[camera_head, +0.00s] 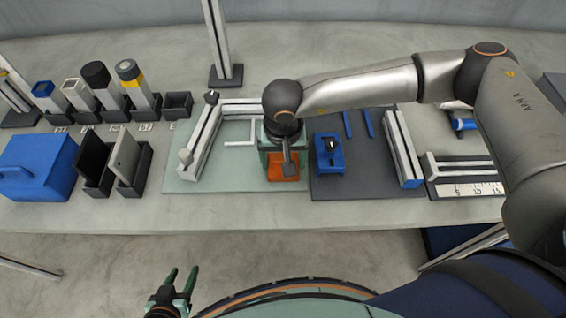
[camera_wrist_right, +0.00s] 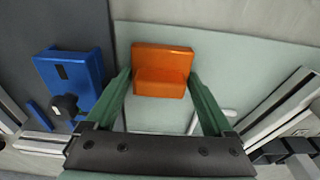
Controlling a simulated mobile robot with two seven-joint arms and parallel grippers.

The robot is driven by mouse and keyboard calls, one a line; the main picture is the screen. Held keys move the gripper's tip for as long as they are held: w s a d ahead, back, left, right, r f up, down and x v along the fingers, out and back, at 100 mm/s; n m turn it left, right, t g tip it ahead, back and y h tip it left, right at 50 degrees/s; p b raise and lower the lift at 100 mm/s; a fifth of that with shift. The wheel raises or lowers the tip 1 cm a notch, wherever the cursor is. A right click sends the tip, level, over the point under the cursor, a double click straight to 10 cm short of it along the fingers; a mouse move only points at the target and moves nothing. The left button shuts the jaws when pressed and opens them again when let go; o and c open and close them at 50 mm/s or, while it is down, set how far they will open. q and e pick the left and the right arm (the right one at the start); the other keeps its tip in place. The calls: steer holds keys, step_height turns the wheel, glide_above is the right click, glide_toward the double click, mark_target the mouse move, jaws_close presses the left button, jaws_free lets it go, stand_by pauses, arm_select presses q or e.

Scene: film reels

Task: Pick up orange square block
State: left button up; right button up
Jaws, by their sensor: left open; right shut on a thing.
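The orange square block (camera_head: 274,171) is on the pale green mat (camera_head: 235,183), near its right edge. In the right wrist view the block (camera_wrist_right: 162,58) has a raised middle part that stands between the two green fingers. My right gripper (camera_wrist_right: 160,77) is shut on the block, one finger on each side. In the head view my wrist hides part of the block, and I cannot tell whether it is lifted off the mat. My left gripper (camera_head: 182,271) is open and empty, low in front of the table and far from the block.
A blue fixture (camera_head: 329,160) with a black knob stands on the dark mat (camera_head: 350,188) just right of the block. A metal rail (camera_head: 204,137) stands on the left. A blue box (camera_head: 38,168) and several holders are farther left. Bare table lies in front of the mats.

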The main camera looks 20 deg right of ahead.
steer(key=shift+c, duration=0.7)
steer(key=shift+r, duration=0.1)
